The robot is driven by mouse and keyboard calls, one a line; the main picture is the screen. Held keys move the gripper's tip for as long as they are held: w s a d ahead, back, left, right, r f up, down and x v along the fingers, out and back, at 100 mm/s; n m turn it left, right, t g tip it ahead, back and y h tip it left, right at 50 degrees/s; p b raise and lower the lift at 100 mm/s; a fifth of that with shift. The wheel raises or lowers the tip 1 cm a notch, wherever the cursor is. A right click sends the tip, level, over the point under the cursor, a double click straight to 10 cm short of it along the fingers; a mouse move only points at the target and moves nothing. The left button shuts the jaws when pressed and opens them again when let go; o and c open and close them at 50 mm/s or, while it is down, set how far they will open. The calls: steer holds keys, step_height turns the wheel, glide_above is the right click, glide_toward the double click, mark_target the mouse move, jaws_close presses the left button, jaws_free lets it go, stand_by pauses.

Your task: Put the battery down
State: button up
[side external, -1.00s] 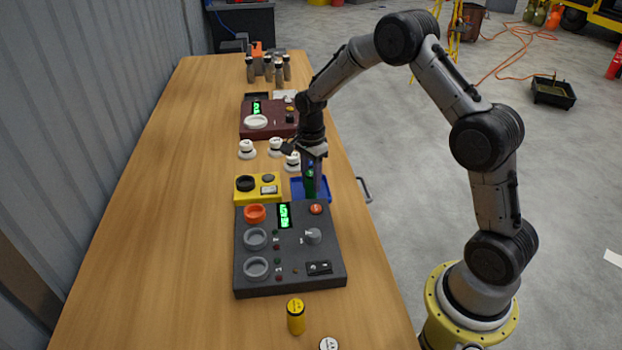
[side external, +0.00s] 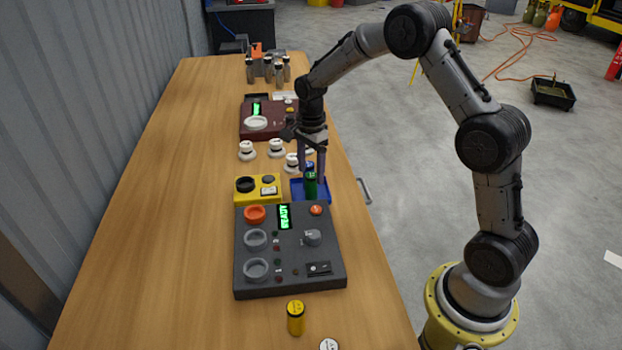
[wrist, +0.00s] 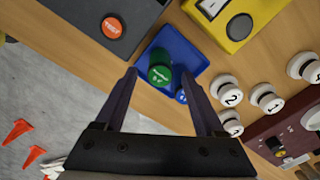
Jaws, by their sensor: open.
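The green battery (side external: 310,186) stands upright in the small blue tray (side external: 297,194) beside the dark grey panel. In the wrist view its green top (wrist: 160,76) shows over the tray (wrist: 186,50). In the wrist view the fingers (wrist: 159,73) are spread with gaps beside the battery.
The dark grey panel (side external: 265,285) with a green display stands in front of the tray. A yellow box (side external: 258,196) is at the left and several white numbered knobs (side external: 247,150) are behind. A yellow cylinder (side external: 296,318) stands near the front. The left tabletop is clear.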

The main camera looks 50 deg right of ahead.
steer(key=s+a+r+n+t, duration=0.1)
steer(key=s+a+r+n, duration=0.1)
steer(key=r, duration=0.5)
steer(key=s+a+r+n, duration=0.1)
steer(key=s+r+n, duration=0.15)
steer(key=r, duration=0.45)
steer(key=s+a+r+n+t, duration=0.2)
steer(key=s+a+r+n, duration=0.3)
steer(key=s, duration=0.5)
steer(key=s+a+f+n+t, duration=0.1)
steer(key=s+a+n+t, duration=0.1)
steer(key=s+n, duration=0.8)
steer(key=s, duration=0.4)
steer(key=shift+s+a+n+t, duration=0.2)
steer(key=shift+a+n+t, duration=0.1)
steer(key=shift+n, duration=0.05)
